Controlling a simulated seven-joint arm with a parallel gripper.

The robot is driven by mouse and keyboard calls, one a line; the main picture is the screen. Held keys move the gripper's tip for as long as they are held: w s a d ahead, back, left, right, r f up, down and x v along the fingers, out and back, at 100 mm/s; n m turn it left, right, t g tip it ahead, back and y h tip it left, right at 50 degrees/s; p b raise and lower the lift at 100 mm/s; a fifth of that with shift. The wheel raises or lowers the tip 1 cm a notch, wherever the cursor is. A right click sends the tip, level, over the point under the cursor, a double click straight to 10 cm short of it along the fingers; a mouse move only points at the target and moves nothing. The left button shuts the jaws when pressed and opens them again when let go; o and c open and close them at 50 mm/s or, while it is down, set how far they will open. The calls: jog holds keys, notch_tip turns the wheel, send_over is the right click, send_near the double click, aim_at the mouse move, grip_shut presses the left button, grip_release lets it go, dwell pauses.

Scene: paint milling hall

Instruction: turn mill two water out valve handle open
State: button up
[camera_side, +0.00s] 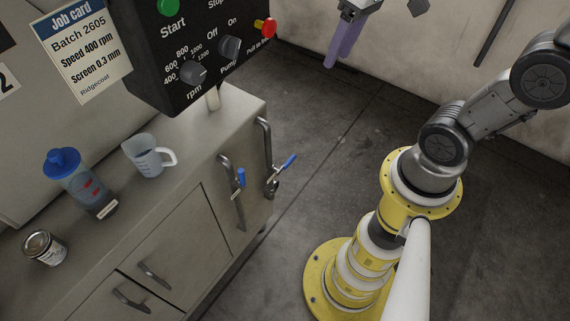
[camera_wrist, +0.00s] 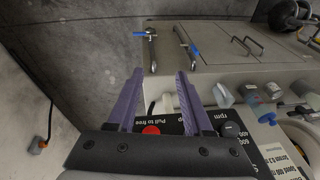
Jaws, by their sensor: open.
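Two pipes with blue-handled valves sit at the right end of the cabinet in the side view. No label shows which is water out. My gripper (camera_side: 334,62), with purple fingers, is open and empty, above the floor, right of the control box and apart from both valves. It also shows in the wrist view (camera_wrist: 160,74).
A black control box (camera_side: 200,50) with knobs and a red button (camera_side: 266,28) overhangs the cabinet (camera_side: 218,125). A blue-capped bottle (camera_side: 78,180), a measuring jug (camera_side: 147,155) and a tin (camera_side: 43,248) stand on top.

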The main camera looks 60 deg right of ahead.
jog(key=w+d+f+m+g+y, duration=0.25)
jog(key=w+d+f, duration=0.35)
jog(key=w, duration=0.4)
jog(key=w+d+f+m+y, duration=0.1)
jog(key=w+d+f+y, duration=0.15)
jog(key=f, duration=0.45)
jog(key=w+d+f+y, duration=0.2)
jog(key=w+d+f, duration=0.1)
jog(key=f, duration=0.4)
jog(key=m+t+y, duration=0.5)
jog(key=m+y, duration=0.1)
send_near(285, 164)
jog(key=f+x, duration=0.1)
jog(key=x, duration=0.9)
jog(key=shift+w+d+f, duration=0.2)
jog(key=shift+w+d, duration=0.15)
